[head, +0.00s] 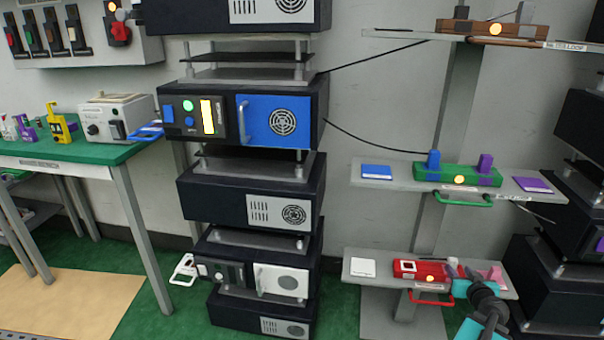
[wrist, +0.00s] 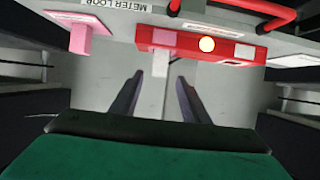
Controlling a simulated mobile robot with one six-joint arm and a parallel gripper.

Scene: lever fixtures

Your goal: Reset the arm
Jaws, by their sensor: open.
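My gripper (wrist: 158,80) shows in the wrist view as two dark fingers set apart, with nothing gripped between them. In the head view my gripper (head: 484,291) is at the lower right, in front of the lowest shelf; its fingertips are hard to make out there. A red fixture (wrist: 225,46) with a lit round yellow lamp lies just beyond the fingers in the wrist view. The same red fixture (head: 408,269) sits on the lowest shelf in the head view. A pink block (wrist: 90,35) is beside it, apart from the fingers.
The lowest shelf (head: 362,282) has a red handle (head: 430,301) below its front. Above is a shelf with a green fixture (head: 455,176). A rack with a blue panel (head: 270,119) stands left, and dark boxes (head: 545,275) stand close on the right. A green table (head: 60,152) is far left.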

